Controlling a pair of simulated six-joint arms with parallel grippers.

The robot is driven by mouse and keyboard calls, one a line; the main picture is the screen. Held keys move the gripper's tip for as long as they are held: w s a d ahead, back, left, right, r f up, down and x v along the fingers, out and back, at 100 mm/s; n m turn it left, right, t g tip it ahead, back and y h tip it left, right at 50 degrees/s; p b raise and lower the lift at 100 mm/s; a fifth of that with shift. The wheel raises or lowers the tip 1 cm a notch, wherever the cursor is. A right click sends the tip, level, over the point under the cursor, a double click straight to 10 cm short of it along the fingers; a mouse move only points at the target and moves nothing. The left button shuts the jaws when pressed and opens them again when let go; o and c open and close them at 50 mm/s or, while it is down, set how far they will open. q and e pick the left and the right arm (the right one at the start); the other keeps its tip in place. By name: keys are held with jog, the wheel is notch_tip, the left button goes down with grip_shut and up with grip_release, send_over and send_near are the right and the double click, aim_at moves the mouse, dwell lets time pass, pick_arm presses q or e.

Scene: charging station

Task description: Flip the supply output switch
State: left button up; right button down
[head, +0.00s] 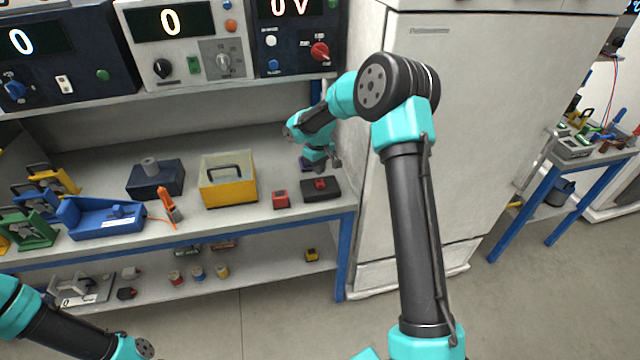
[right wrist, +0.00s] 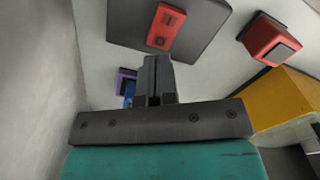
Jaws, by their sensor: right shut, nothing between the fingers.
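Three instrument units with lit displays stand on the upper shelf; which is the supply is not certain. The left navy unit (head: 50,50) has a white rocker switch (head: 64,84). The middle white unit (head: 180,38) shows 0 and has a small green switch (head: 194,65). The right navy unit (head: 295,35) has a red knob (head: 319,51). My right gripper (head: 325,165) is shut and empty, low over the bench near a dark box (head: 328,194) with a red rocker-like part (right wrist: 165,30). In the right wrist view its closed fingertips (right wrist: 157,62) point toward that part; contact is unclear. My left gripper is out of view.
A red block (head: 281,200) and a yellow case (head: 228,190) sit left of the dark box. A tall white cabinet (head: 470,130) stands close on the right. The shelf edge (head: 200,100) lies above the bench. A small purple-blue object (right wrist: 127,80) shows beside the fingers.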

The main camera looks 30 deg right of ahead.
aim_at(319, 181)
jog(key=shift+r, duration=1.65)
